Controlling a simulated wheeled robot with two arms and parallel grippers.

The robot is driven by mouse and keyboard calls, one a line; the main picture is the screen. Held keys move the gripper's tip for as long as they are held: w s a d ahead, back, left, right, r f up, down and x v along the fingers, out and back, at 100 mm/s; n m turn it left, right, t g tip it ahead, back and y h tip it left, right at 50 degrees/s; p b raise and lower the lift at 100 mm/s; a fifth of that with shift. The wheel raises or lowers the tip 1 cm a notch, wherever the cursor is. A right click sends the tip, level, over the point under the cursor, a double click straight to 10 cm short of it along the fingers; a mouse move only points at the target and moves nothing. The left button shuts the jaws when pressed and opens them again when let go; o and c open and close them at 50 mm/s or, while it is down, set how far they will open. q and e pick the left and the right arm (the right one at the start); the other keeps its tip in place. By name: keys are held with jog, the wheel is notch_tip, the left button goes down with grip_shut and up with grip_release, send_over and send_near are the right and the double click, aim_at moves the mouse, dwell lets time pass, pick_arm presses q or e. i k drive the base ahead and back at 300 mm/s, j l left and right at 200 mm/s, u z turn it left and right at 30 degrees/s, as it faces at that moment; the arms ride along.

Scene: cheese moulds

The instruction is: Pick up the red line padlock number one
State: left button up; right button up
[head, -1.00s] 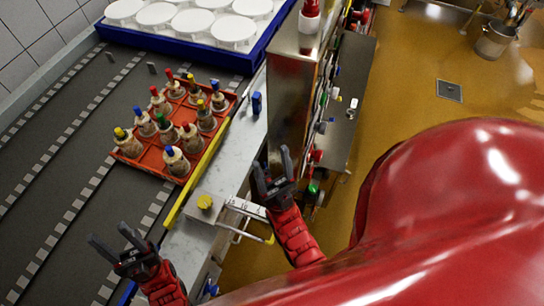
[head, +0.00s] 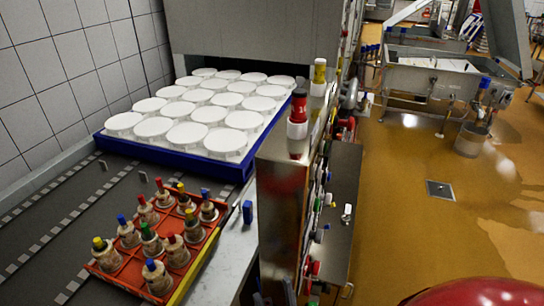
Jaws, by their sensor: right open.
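Several small coloured padlock-like pieces hang along the side of the steel cabinet (head: 287,205). My left gripper is out of view.
An orange crate (head: 128,262) of bottles with coloured caps stands on the conveyor at left. Behind it is a blue tray (head: 175,158) of white moulds. A red-and-white container (head: 297,125) stands on the cabinet top. Open floor (head: 400,240) lies at right.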

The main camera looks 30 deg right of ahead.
aim_at(308, 287)
jog(key=z, duration=1.2)
